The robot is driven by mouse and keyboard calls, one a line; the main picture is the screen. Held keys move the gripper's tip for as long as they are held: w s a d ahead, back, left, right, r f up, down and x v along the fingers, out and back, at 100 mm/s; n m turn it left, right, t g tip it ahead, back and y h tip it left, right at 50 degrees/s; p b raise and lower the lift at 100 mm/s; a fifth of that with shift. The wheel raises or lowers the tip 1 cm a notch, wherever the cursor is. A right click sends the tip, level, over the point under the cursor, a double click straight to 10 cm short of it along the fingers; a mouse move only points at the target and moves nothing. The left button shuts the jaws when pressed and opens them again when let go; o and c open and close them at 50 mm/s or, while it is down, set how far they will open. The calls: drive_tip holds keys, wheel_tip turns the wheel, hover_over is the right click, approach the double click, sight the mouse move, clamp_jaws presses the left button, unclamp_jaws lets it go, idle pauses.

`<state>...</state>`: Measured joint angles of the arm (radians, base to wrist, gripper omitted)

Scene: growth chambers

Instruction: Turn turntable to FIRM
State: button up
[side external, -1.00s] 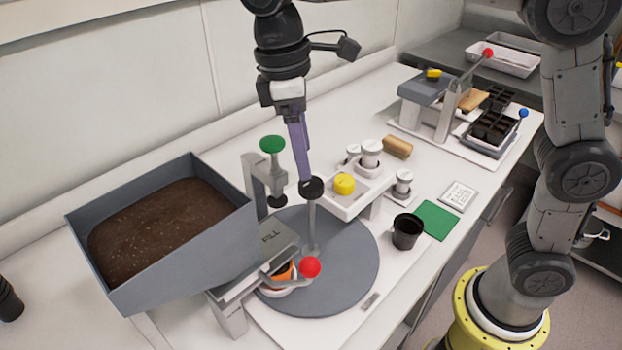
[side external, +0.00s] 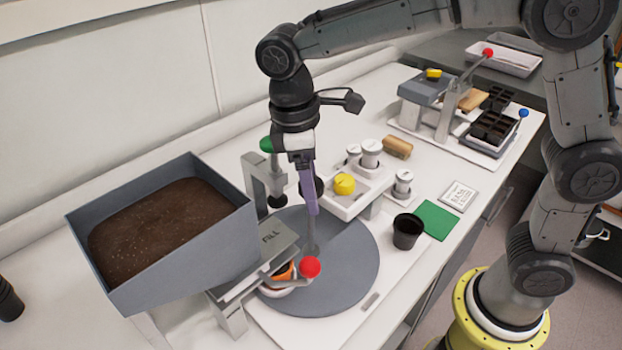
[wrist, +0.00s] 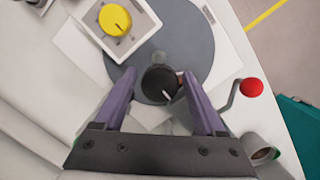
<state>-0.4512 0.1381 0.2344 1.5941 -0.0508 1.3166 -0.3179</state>
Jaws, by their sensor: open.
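The turntable (side external: 350,275) is a flat grey disc on the white bench. It also shows in the wrist view (wrist: 198,35). A black knob (wrist: 158,84) with a white pointer mark stands above the disc on a grey post. My gripper (side external: 313,208) points down over the turntable, its purple fingers spread. In the wrist view my gripper (wrist: 159,76) has one finger on each side of the knob, with gaps visible. The side view partly hides the knob behind a finger. A plate marked FILL (side external: 270,238) overhangs the disc's left edge; I cannot read a FIRM label.
A soil hopper (side external: 180,285) stands left. A red-ball lever (side external: 310,267) and an orange pot (side external: 284,271) are at the disc's front left. A green-topped press (side external: 266,145) stands behind. A yellow knob (side external: 344,184) sits on a white stand to the right. A black pot (side external: 407,232) is farther right.

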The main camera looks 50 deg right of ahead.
drive_tip(key=c, duration=0.8)
drive_tip(key=m, duration=0.4)
drive_tip(key=shift+m+y, duration=0.3)
drive_tip(key=shift+m+g, duration=0.3)
drive_tip(key=shift+m, duration=0.4)
drive_tip(key=m, duration=0.2)
drive_tip(key=shift+m+y, duration=0.3)
drive_tip(key=m, duration=0.3)
drive_tip(key=shift+m, duration=0.3)
